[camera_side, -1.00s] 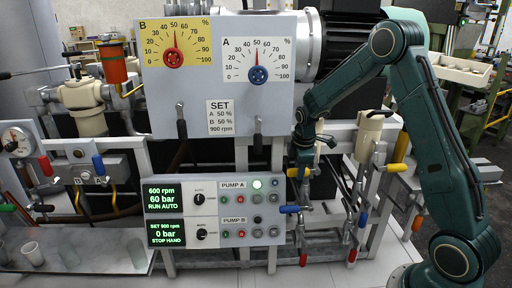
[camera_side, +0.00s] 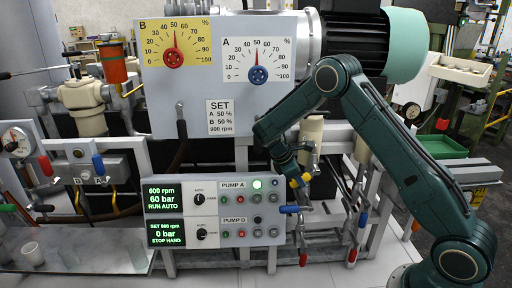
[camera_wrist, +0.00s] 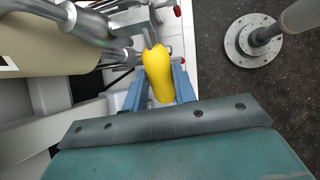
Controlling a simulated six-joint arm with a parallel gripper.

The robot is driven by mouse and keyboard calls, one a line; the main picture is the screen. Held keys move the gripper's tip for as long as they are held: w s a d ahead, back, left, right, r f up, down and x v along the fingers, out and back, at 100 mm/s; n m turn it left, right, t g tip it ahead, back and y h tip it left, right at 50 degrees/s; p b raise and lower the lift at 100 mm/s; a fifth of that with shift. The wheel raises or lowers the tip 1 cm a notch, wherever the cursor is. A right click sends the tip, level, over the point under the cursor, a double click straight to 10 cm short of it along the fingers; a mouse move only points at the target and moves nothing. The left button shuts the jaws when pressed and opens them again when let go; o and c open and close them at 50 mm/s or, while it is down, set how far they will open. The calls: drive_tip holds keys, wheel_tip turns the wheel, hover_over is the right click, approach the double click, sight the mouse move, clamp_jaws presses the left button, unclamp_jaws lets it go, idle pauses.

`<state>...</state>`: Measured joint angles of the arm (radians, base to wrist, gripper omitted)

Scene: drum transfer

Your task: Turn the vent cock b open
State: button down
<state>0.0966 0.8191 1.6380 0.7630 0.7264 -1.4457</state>
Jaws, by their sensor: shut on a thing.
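My gripper (camera_side: 291,178) is at the pipework right of the pump panel. In the wrist view its two blue fingers (camera_wrist: 158,88) are shut on a yellow cock handle (camera_wrist: 158,75), one finger on each side. The handle also shows in the side view (camera_side: 299,181), partly behind my gripper. A metal stem joins the handle to the fittings above it in the wrist view. I see no letter on this cock, so I cannot tell from a label that it is vent cock b.
A cream cylinder (camera_side: 312,131) stands close behind my wrist. Blue (camera_side: 289,209) and red (camera_side: 303,258) handles lie below my gripper. The pump panel (camera_side: 215,208) is just left.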

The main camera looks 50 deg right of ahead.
drive_tip(key=shift+s+d+f+g+h, duration=0.1)
drive_tip(key=shift+s+f+g+h, duration=0.1)
drive_tip(key=shift+f+g+h, duration=0.75)
drive_tip(key=shift+s+d+f+n+g+h, duration=0.25)
drive_tip(key=shift+g+h, duration=0.25)
drive_tip(key=shift+h, duration=0.15)
drive_tip(key=shift+s+d+f+n+g+h, duration=0.1)
drive_tip(key=shift+f+n+g+h, duration=0.1)
drive_tip(key=shift+g+h, duration=0.35)
drive_tip(key=c, duration=1.1)
unclamp_jaws()
drive_tip(key=shift+r, duration=0.1)
